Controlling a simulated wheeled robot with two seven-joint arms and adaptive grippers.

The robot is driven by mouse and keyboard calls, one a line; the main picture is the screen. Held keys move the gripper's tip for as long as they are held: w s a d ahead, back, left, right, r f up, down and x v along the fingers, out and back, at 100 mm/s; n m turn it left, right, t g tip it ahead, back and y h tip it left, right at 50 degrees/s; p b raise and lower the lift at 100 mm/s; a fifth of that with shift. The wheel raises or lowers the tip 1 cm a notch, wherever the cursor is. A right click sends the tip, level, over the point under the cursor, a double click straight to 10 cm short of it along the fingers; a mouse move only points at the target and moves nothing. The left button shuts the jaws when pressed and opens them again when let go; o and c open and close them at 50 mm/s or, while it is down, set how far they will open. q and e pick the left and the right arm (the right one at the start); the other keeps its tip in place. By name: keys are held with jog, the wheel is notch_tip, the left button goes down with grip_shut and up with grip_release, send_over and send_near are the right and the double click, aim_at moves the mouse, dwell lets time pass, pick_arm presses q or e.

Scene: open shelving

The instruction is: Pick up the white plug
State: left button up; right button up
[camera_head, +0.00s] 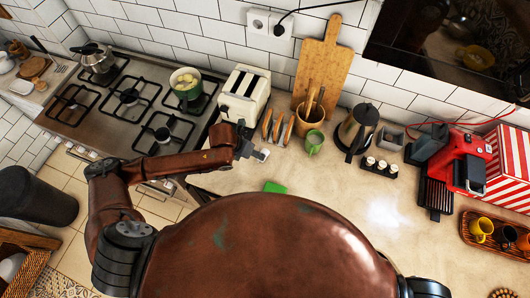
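My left arm reaches in from the left, and its gripper (255,147) is over the counter in front of the white toaster. A small pale grey-white piece shows at its tip; I cannot tell whether it is a plug or the finger pads, or whether the fingers are open. No separate white plug can be made out on the counter. A white double wall socket (257,20) is on the tiles, with a black cord (303,9) running to its right side. My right gripper is not in view.
A red coffee machine (462,158) stands right. A gas stove (97,124) is left. The counter's middle front (335,185) is clear.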

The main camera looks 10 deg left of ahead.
pick_arm(q)
jog(key=x, duration=0.4)
jog(key=shift+f, duration=0.15)
grip_shut()
